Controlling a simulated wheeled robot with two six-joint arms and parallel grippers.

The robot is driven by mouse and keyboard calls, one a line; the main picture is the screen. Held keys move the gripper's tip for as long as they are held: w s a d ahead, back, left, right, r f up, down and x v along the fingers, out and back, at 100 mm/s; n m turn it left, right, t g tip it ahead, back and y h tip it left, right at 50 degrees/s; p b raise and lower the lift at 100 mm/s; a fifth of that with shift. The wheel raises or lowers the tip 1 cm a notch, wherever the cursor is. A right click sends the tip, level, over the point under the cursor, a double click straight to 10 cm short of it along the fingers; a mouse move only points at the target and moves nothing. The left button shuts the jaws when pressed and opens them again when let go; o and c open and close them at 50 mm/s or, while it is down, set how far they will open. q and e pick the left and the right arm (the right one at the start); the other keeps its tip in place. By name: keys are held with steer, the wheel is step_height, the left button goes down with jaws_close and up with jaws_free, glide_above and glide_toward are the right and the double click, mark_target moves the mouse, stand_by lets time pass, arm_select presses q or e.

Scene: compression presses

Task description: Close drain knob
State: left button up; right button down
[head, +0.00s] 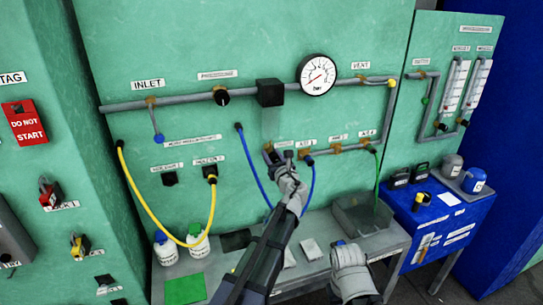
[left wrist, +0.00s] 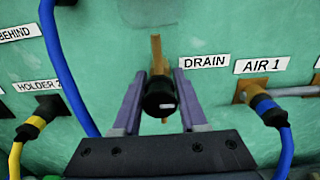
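The drain knob (left wrist: 160,97) is a round black knob with a small white mark, in front of an upright brass lever or fitting (left wrist: 156,52), left of the DRAIN label (left wrist: 205,61). My left gripper (left wrist: 159,85) has its two purple fingers apart, one on each side of the knob. They are very close to its sides; I cannot tell whether they touch. In the head view my left gripper (head: 272,160) reaches the lower pipe row and hides most of the knob. My right arm's end (head: 350,270) is low over the bench; its fingers are not clear.
The AIR 1 fitting (left wrist: 250,92) with a blue hose is just right of the knob. Another blue hose (left wrist: 66,70) and a yellow hose (left wrist: 16,158) hang at left. Bottles (head: 166,249) and a grey box (head: 362,217) stand on the bench (head: 325,268).

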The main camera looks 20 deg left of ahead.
arm_select(q)
jaws_close()
steer(key=shift+n, duration=0.3)
steer(key=n, duration=0.3)
steer(key=shift+n, duration=0.3)
steer(key=n, duration=0.4)
steer(key=shift+n, duration=0.3)
steer(key=n, duration=0.4)
steer(key=shift+n, duration=2.5)
steer(key=shift+o, duration=2)
jaws_free()
steer(key=shift+r, duration=0.1)
